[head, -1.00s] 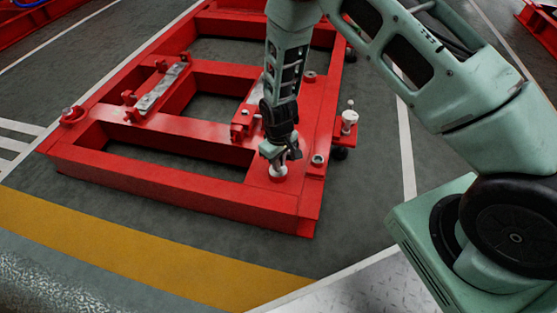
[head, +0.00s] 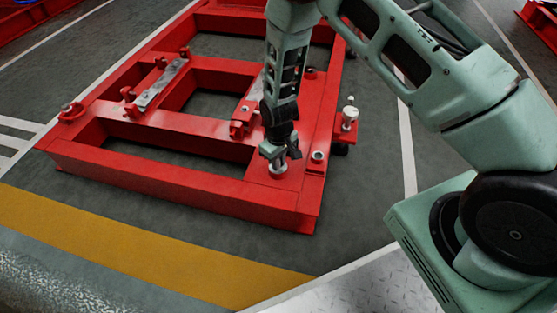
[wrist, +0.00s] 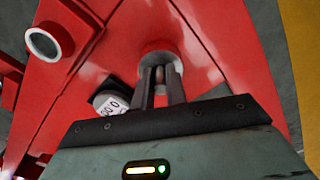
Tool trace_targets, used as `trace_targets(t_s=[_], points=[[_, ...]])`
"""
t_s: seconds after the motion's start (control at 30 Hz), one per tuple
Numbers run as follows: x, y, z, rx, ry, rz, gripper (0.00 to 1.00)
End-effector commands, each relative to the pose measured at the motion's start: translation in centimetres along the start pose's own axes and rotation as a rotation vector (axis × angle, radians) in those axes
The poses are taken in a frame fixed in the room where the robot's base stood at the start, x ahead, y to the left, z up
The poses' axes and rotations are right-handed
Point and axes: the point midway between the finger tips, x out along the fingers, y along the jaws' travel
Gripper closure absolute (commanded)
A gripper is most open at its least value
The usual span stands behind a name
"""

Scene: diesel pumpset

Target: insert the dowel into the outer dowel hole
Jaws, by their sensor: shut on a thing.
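My gripper (head: 278,156) points down over the near right corner of the red frame (head: 180,178). It is shut on the dowel (wrist: 160,76), which shows only as a small piece between the two fingers in the wrist view. The fingertips are at a pale metal ring (head: 278,169) on the red corner plate; the ring also shows in the wrist view (wrist: 172,58). The fingers hide most of the dowel, and I cannot tell whether its tip is inside the ring. A second metal-rimmed hole (head: 317,157) lies to the right, apart from the gripper.
A white-topped knob (head: 350,112) stands on a red bracket at the frame's right side. A grey metal strip (head: 162,84) lies on the frame further left. A round part with a printed white label (wrist: 112,103) is close beside the fingers. The floor in front is clear.

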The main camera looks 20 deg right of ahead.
Motion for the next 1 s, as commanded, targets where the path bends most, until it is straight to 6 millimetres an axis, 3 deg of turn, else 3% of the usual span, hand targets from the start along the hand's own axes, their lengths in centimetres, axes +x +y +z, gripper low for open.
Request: trace_targets(t_s=[0.1,0.13,0.2,0.23,0.5,0.63,1.0], points=[[0.1,0.0,0.1,0.000,-0.001,0.000,1.00],[0.1,0.0,0.1,0.000,-0.001,0.000,0.83],[0.1,0.0,0.1,0.000,-0.001,0.000,0.64],[0.1,0.0,0.1,0.000,-0.001,0.000,0.61],[0.0,0.0,0.1,0.000,-0.001,0.000,0.61],[-1.2,0.0,0.0,0.000,0.000,0.000,0.61],[-9.6,0.0,-0.1,-0.001,0.003,0.001,0.61]])
